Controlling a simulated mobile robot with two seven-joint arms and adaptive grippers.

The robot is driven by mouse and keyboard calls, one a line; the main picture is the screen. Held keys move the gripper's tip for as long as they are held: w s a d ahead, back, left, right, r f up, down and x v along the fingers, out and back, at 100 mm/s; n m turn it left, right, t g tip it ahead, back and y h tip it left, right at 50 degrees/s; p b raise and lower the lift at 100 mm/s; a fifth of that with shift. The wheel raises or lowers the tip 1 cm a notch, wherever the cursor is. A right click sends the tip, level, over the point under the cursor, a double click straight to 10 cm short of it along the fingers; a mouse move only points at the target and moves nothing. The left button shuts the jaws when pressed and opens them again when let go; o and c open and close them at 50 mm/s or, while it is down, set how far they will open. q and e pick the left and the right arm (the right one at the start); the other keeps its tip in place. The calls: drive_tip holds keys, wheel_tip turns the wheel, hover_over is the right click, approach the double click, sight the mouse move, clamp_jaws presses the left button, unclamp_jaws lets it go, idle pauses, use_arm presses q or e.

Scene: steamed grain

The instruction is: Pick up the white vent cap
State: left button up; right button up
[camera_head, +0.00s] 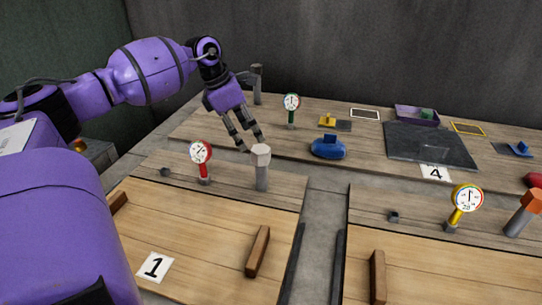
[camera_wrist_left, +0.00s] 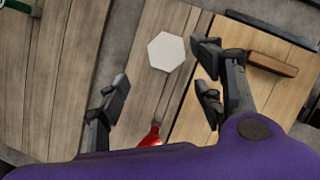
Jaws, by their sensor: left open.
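The white vent cap (camera_head: 261,155) is a hexagonal cap on top of a grey post on the near-left wooden table. In the left wrist view the white cap (camera_wrist_left: 166,51) shows from above, just beyond the fingers and roughly between their lines. My left gripper (camera_head: 250,143) is open, pointing down, with its fingertips close to the cap's upper left in the head view. The left wrist view shows its two fingers (camera_wrist_left: 160,75) spread apart with nothing between them. I cannot tell whether a finger touches the cap. My right gripper is not in view.
A red gauge (camera_head: 201,153) stands left of the post, close to my left gripper; its red part (camera_wrist_left: 150,137) shows in the wrist view. A brown handle (camera_head: 257,251) lies nearer on the table. A blue object (camera_head: 328,147) and green gauge (camera_head: 291,103) stand behind.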

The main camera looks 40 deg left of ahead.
sight(258, 149)
use_arm(q)
drive_tip(key=x, duration=0.3)
drive_tip(key=d+x, duration=0.1)
drive_tip(key=x, duration=0.2)
drive_tip(key=shift+s+d+b, duration=0.1)
drive_tip(key=shift+d+b, duration=0.05)
drive_tip(key=shift+b, duration=0.15)
drive_tip(key=shift+d+f, duration=0.1)
drive_tip(key=shift+f, duration=0.5)
drive_tip(key=c, duration=1)
